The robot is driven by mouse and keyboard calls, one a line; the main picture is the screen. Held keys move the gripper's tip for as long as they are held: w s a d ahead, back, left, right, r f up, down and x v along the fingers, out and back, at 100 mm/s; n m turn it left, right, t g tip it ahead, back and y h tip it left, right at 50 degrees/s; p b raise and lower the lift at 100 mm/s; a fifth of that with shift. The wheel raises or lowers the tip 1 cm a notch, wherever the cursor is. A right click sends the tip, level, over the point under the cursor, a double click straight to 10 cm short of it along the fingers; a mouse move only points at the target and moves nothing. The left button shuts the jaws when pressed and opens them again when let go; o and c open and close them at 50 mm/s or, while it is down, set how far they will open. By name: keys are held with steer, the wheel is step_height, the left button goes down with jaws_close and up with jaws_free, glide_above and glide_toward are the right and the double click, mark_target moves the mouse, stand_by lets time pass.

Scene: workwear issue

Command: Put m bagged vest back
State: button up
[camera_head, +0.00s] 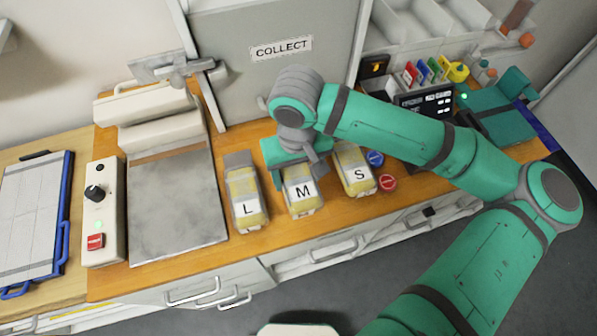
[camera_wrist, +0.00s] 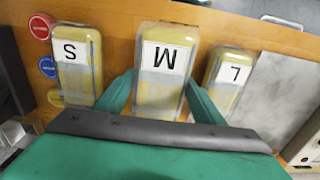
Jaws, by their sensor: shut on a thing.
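The M bagged vest (camera_head: 303,197) is a yellow pack in clear wrap with a white M label. It lies on the wooden counter between the L bagged vest (camera_head: 246,200) and the S bagged vest (camera_head: 354,168). My gripper (camera_head: 297,170) is over the M vest from above. In the wrist view the two green fingers of my gripper (camera_wrist: 159,88) are on either side of the M vest (camera_wrist: 163,72), shut on it. The S vest (camera_wrist: 77,65) and the L vest (camera_wrist: 228,78) stand apart from it on each side. The vest's underside is hidden.
A grey metal plate (camera_head: 177,205) lies left of the vests, with a control box (camera_head: 103,213) beyond it. Red (camera_head: 388,183) and blue (camera_head: 375,158) round buttons sit right of the S vest. A grey panel marked COLLECT (camera_head: 281,48) stands behind.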

steer(key=f, duration=0.1)
steer(key=w+f, duration=0.1)
steer(key=f, duration=0.1)
steer(key=shift+w+d+f, duration=0.15)
steer(key=shift+d+f, duration=0.1)
steer(key=shift+a+f, duration=0.1)
steer(key=shift+f, duration=0.2)
steer(key=shift+s+a, duration=0.1)
steer(key=shift+s, duration=0.15)
steer(key=shift+f, duration=0.25)
steer(key=o, duration=1.2)
steer(key=shift+r, duration=0.1)
